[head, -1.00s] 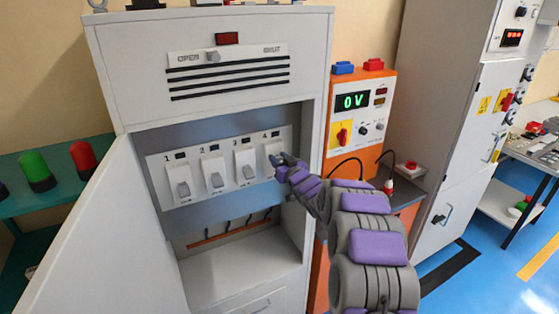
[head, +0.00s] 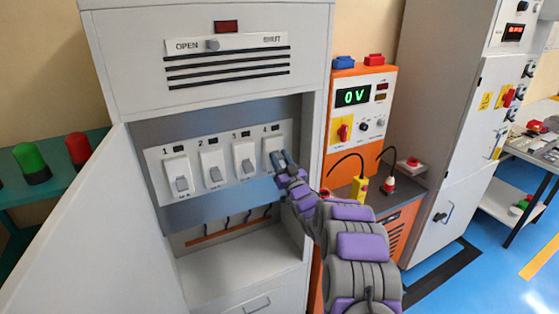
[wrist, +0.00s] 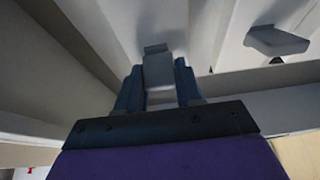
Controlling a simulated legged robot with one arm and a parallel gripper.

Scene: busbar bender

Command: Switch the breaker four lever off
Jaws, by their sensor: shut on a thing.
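The breaker four switch (head: 272,147) is the rightmost in a row on a white panel inside the open cabinet. My gripper (head: 281,161) is at its front, and the fingers cover much of its lever. In the wrist view the grey lever (wrist: 158,70) lies between the two dark blue fingers of my gripper (wrist: 158,84), which are shut on it. Whether this lever is up or down is hard to tell. The levers of breaker one (head: 181,183), breaker two (head: 214,174) and breaker three (head: 247,167) point down.
The cabinet door (head: 90,235) stands open at the left. The cabinet's right side wall (head: 311,150) is close beside my gripper. An orange power unit (head: 362,105) reading 0 V stands to the right. Another breaker lever (wrist: 277,40) shows near my gripper in the wrist view.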

